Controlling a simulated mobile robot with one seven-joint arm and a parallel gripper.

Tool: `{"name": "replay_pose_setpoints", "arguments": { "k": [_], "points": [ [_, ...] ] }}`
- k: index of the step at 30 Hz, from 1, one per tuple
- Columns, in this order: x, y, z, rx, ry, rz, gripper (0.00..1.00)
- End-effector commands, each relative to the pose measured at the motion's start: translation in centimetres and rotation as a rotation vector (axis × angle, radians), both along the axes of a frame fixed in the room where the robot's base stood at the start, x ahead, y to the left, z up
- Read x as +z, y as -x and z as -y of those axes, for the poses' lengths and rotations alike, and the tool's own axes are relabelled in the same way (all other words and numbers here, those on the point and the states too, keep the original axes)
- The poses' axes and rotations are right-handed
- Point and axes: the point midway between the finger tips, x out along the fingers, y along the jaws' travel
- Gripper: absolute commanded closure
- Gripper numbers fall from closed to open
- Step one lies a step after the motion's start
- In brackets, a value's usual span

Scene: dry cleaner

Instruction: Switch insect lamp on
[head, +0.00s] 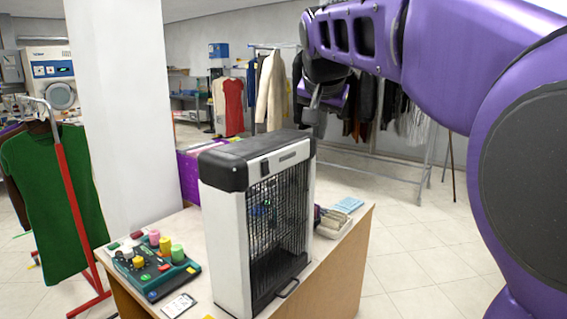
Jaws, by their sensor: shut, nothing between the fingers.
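The insect lamp (222,235) stands upright on the table (345,258) in the middle of the head view. It has white sides, a black top and a dark wire grille. A small black switch (265,169) shows on the white band above the grille; its position is too small to tell. No clear glow shows behind the grille. My gripper (314,112) is shut and empty. It points down near the lamp's upper right corner in the picture, and its tips are partly hard to make out against the dark clothes.
Clothes racks stand behind; floor at right is open.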

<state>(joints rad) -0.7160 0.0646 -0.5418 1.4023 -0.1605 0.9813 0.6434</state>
Motion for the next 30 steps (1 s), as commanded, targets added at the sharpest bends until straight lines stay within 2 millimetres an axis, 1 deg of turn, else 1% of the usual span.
{"name": "replay_pose_setpoints", "arguments": {
  "k": [3, 6, 9, 12, 23, 26, 29, 30],
  "points": [
    [-1.1, 0.5, -2.9, -0.008, -0.133, -0.07, 1.0],
    [-1.8, 0.9, -4.6, -0.011, -0.208, -0.111, 1.0],
    [-2.1, 1.2, -5.6, -0.01, -0.248, -0.136, 1.0],
    [-2.2, 1.3, -6.0, -0.01, -0.262, -0.143, 1.0],
    [-2.4, 1.2, -6.1, -0.009, -0.261, -0.143, 1.0],
    [-3.1, 0.9, -6.5, -0.009, -0.26, -0.143, 1.0],
    [-4.2, 0.3, -7.3, -0.009, -0.259, -0.144, 1.0],
    [-5.0, 0.2, -7.6, -0.008, -0.259, -0.145, 1.0]
  ]
}}
